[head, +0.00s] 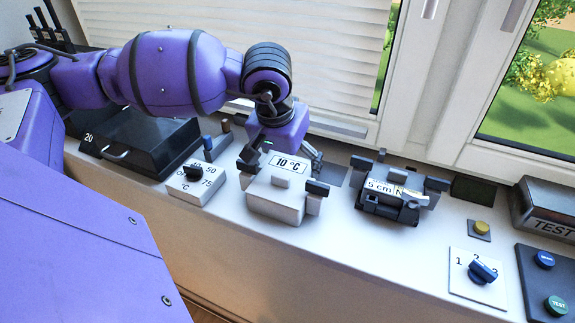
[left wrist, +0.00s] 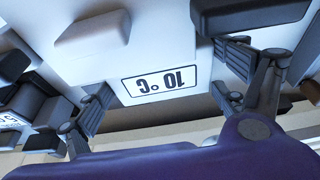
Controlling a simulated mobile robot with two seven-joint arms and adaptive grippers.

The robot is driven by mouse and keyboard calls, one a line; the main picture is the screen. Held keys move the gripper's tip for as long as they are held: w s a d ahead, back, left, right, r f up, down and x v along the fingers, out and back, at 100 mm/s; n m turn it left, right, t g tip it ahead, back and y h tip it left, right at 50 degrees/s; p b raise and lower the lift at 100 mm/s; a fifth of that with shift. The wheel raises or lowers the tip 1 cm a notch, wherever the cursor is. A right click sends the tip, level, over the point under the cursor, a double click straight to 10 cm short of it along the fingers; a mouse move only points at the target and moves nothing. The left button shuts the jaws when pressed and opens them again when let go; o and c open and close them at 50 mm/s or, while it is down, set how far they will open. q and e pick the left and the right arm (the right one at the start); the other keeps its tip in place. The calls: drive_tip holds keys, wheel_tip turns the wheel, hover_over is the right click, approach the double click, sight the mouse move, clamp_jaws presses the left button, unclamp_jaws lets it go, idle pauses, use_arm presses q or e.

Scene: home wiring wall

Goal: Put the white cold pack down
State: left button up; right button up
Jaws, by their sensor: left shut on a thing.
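The white cold pack (head: 272,203), a block labelled "10 °C", is at the middle of the white sill, between dark-topped posts. My left gripper (head: 284,160) reaches down from behind, its dark fingers at the pack's labelled back end. The gripper is shut on the pack. In the left wrist view the pack (left wrist: 150,48) fills the upper middle, its label upside down, with the fingers of my left gripper (left wrist: 165,100) on either side. Whether the pack's underside touches the sill is hidden. My right gripper is not in view.
A dial (head: 193,183) stands close left of the pack, with a black case (head: 140,140) beyond. Right of the pack is a dark "5 cm" unit (head: 392,205). A blue-knobbed switch (head: 482,272) and button panel (head: 535,275) are farther right. The window frame is behind.

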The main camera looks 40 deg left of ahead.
sight(287, 166)
use_arm(q)
drive_tip(key=shift+w+r, duration=0.1)
drive_tip(key=shift+r, duration=0.6)
wheel_tip(287, 166, up, 17)
drive_tip(key=s+d+f+m+p, duration=0.1)
drive_tip(key=s+d+f+p, duration=0.1)
drive_tip(key=d, duration=0.5)
drive_tip(key=s+d+f+m+p, duration=0.1)
drive_tip(key=s+d+f+p, duration=0.2)
drive_tip(key=d+f+p, duration=0.2)
drive_tip(key=d+p, duration=0.1)
drive_tip(key=d, duration=0.1)
drive_tip(key=shift+d+m+h+p, duration=0.3)
drive_tip(key=shift+m+h, duration=0.1)
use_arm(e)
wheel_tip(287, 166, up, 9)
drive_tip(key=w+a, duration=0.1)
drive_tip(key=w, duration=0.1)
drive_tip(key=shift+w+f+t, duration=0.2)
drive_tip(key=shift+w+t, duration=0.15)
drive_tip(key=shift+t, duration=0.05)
use_arm(q)
drive_tip(key=shift+s+f, duration=0.15)
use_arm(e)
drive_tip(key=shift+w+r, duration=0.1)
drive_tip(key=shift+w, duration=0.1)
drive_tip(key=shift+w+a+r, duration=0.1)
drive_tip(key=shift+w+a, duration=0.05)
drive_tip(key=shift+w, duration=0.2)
